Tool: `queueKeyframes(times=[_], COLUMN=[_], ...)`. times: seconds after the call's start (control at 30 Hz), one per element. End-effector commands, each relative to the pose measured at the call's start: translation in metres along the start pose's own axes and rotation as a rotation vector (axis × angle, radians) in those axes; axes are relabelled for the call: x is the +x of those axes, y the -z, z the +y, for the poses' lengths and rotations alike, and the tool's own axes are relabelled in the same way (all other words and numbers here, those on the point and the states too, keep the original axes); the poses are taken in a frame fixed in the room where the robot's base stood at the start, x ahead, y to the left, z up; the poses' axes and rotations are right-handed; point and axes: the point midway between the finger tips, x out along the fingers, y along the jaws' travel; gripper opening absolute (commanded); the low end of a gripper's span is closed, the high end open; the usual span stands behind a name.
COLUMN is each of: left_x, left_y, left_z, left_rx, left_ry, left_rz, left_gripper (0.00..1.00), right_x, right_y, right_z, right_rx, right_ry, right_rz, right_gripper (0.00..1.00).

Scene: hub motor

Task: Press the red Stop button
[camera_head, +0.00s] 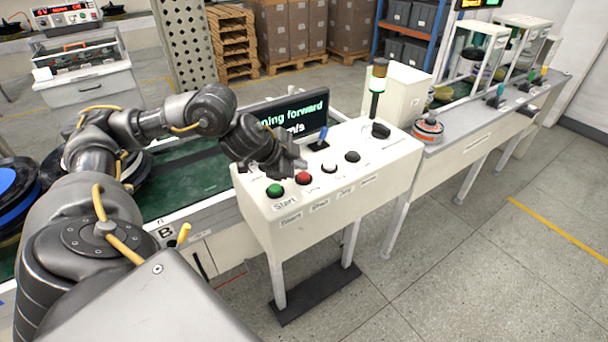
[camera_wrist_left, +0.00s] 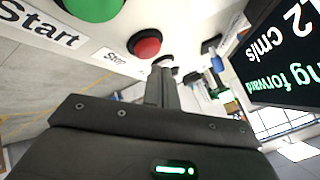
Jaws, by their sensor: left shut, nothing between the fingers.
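The red Stop button (camera_head: 304,178) is a dome on the white control panel (camera_head: 340,185), just right of the green Start button (camera_head: 274,190). My left gripper (camera_head: 297,164) is shut and empty, just behind and above the red button. In the left wrist view the red button (camera_wrist_left: 145,43) is fully visible, to the left of my shut fingertips (camera_wrist_left: 164,65), with the "Stop" label beside it. I see no clear contact between fingers and button. The green button (camera_wrist_left: 95,8) is cut by the top edge. My right gripper is not in view.
A screen (camera_head: 300,115) reading "...ning forward" stands behind the panel. A green conveyor belt (camera_head: 185,185) runs at the left. Open floor lies in front and right.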

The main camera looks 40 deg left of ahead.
Motion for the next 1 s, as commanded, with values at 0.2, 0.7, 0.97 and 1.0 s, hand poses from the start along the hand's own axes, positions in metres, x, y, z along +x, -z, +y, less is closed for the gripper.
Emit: queueKeyframes(times=[0.2,0.7,0.97,1.0], left_x=[0.0000,0.0008,0.0064,0.0064], left_y=[0.0000,-0.0006,-0.0045,-0.0044], left_z=[0.0000,0.0006,0.0045,0.0044], left_rx=[0.000,0.000,0.000,0.000], left_ry=[0.000,0.000,-0.001,0.000], left_rz=[0.000,0.000,-0.001,-0.001], left_gripper=[0.00,0.00,0.00,0.00], right_x=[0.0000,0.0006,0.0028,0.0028], right_y=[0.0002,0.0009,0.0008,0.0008], right_z=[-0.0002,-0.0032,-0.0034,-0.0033], right_rx=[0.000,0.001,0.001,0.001], right_ry=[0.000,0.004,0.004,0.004], right_rz=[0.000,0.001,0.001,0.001], right_gripper=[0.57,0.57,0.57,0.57])
